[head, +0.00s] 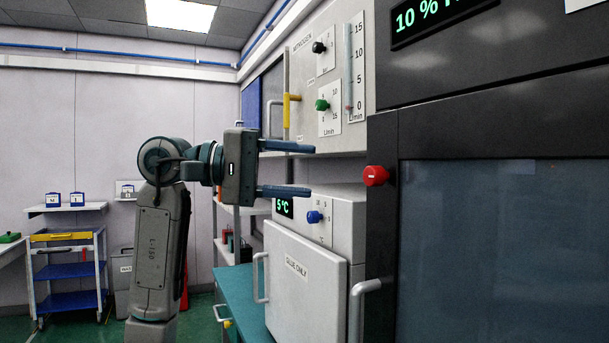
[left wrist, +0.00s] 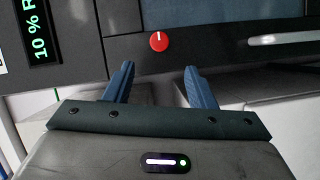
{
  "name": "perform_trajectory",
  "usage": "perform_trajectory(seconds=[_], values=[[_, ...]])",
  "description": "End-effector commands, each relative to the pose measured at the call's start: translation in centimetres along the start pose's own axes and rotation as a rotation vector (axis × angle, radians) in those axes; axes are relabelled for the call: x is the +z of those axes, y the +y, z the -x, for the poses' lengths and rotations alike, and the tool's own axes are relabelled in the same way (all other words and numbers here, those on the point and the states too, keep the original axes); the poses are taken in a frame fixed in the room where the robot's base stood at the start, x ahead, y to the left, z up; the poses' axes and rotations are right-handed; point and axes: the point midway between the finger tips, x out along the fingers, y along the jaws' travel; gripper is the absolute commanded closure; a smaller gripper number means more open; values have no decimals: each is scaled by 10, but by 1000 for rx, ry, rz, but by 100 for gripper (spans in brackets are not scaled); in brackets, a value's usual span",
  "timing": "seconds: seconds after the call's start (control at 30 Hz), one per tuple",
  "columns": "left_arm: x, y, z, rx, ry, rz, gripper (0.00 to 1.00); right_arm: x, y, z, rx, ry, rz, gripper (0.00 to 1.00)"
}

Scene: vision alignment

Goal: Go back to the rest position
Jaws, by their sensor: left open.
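My left gripper (head: 300,169) is raised in front of the machines, its two blue fingers spread wide apart and empty. It points right in the head view, toward the dark cabinet (head: 382,260) with the red knob (head: 376,176). In the left wrist view the fingers (left wrist: 160,88) are also apart with nothing between them. The red knob (left wrist: 159,41) lies beyond the fingertips there, apart from them. My right gripper is in neither view.
A grey fridge (head: 305,290) with a blue knob (head: 314,217) stands below the gripper on a teal bench (head: 238,285). A panel with a green knob (head: 322,105) is above. A blue-shelved trolley (head: 68,271) stands far left.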

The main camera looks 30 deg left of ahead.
Motion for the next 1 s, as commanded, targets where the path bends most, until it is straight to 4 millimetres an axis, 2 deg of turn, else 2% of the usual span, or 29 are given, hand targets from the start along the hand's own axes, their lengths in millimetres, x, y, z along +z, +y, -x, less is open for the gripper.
perform_trajectory(seconds=[0.4,0.57,0.67,0.8,1.0], values=[[0,0,-1,2,-2,3,50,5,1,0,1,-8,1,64],[7,-10,-17,78,-62,99,50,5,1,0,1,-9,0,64],[18,-23,-34,200,-154,265,50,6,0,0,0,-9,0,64],[32,-43,-50,415,-316,604,50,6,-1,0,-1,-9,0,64],[29,-82,-45,728,-522,1158,50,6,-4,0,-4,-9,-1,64]])
